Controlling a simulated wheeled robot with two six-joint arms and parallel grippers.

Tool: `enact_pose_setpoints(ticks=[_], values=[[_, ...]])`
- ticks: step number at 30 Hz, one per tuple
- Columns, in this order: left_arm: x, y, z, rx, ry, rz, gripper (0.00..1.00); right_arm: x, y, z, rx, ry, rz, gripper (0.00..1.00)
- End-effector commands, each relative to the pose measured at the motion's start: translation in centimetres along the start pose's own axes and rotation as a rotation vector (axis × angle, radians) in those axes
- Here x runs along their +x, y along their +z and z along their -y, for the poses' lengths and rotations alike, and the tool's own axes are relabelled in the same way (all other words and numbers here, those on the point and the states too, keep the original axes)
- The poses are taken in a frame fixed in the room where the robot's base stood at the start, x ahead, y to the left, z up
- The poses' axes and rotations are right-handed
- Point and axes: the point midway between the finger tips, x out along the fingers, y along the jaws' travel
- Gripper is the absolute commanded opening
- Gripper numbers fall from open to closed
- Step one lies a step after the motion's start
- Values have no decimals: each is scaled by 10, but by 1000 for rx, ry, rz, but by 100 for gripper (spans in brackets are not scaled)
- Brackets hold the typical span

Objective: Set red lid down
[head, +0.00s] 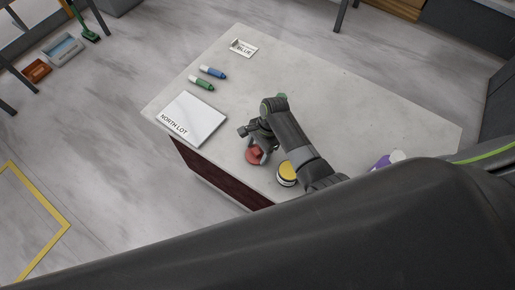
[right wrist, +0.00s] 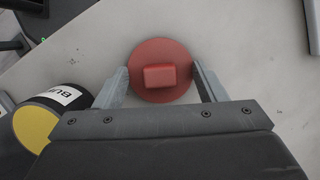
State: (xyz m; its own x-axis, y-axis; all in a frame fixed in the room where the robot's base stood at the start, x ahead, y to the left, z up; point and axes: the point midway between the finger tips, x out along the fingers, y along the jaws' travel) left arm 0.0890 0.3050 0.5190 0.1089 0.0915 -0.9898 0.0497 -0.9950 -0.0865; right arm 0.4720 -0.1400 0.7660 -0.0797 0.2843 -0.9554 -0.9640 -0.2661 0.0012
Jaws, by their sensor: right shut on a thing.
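The red lid (head: 254,156) is a round disc with a block-shaped knob, near the front edge of the stone slab (head: 350,115). My right gripper (head: 262,147) is shut on it; in the right wrist view its two fingers (right wrist: 160,82) lie at opposite sides of the lid's rim (right wrist: 160,52). The lid looks level and is at or just above the slab; I cannot tell whether it touches. My left gripper is not in view.
A yellow-topped, labelled jar (head: 287,172) stands close right of the lid. A purple thing (head: 381,162) is at right. The slab's far right is clear.

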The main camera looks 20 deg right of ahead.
Motion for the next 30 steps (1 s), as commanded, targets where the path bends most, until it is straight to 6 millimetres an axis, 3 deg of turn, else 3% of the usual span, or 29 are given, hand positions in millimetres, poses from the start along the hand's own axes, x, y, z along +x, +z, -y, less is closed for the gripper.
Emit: enact_pose_setpoints(ticks=[10, 11, 15, 25, 30], values=[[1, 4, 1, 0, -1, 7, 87, 3, -1, 0, 0, -1, 0, 37], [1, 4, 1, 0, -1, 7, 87, 3, -1, 0, 0, -1, 0, 68], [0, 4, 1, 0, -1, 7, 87, 2, -1, 0, 0, -1, 0, 86], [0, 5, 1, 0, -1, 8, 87, 0, 0, 0, -1, -1, 0, 86], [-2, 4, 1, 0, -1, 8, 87, -18, 0, 1, -1, -3, -1, 86]])
